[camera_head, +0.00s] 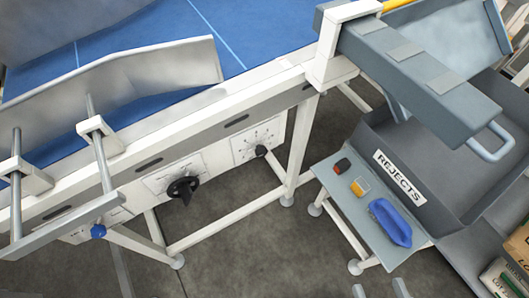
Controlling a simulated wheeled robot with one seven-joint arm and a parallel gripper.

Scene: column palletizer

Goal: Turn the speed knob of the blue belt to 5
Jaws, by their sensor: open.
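The blue belt (190,42) runs across the upper left on a white frame. On the frame's side a dial plate (245,139) with marks in an arc carries a small black knob (261,151). To its left, a larger black knob (183,188) sits on another pale plate (165,176). The lettering is too small to read, so I cannot tell which is the speed knob or what number either points to. Two grey fingertips of my gripper (379,290) show at the bottom edge, apart and empty, well below and right of both knobs.
A grey shelf (345,205) at right holds a dark red item, an orange item and a blue item (390,222), beside a grey bin marked REJECTS (398,177). Frame legs and a crossbar (220,220) stand below the knobs. A blue hand knob (98,231) is at lower left.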

